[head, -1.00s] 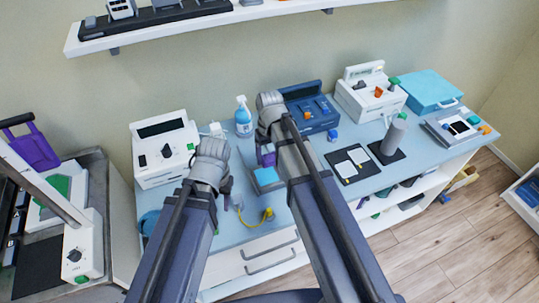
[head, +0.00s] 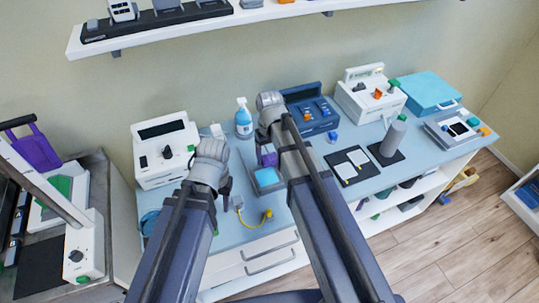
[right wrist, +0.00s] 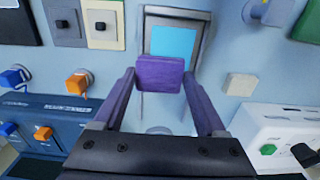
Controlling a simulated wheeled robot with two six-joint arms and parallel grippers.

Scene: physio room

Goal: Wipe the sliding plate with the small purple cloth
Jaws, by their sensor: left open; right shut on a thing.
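The small purple cloth (head: 267,155) is a folded pad behind the plate in the head view. In the right wrist view the cloth (right wrist: 160,73) sits between the fingertips of my right gripper (right wrist: 160,82), which is shut on it. The sliding plate (right wrist: 173,42) is grey with a light blue square; the cloth overlaps its edge in that view, and I cannot tell whether they touch. In the head view the plate's blue square (head: 267,177) lies between my two arms. My left gripper (head: 225,190) is open and empty, left of the plate; its fingertips are partly hidden.
A blue spray bottle (head: 243,118) and a white device (head: 165,151) stand behind and left. A dark blue box (head: 316,122) stands behind and right. A yellow-ended cable (head: 266,215) lies at the table's front. Black mats (head: 340,155) lie right of my right arm.

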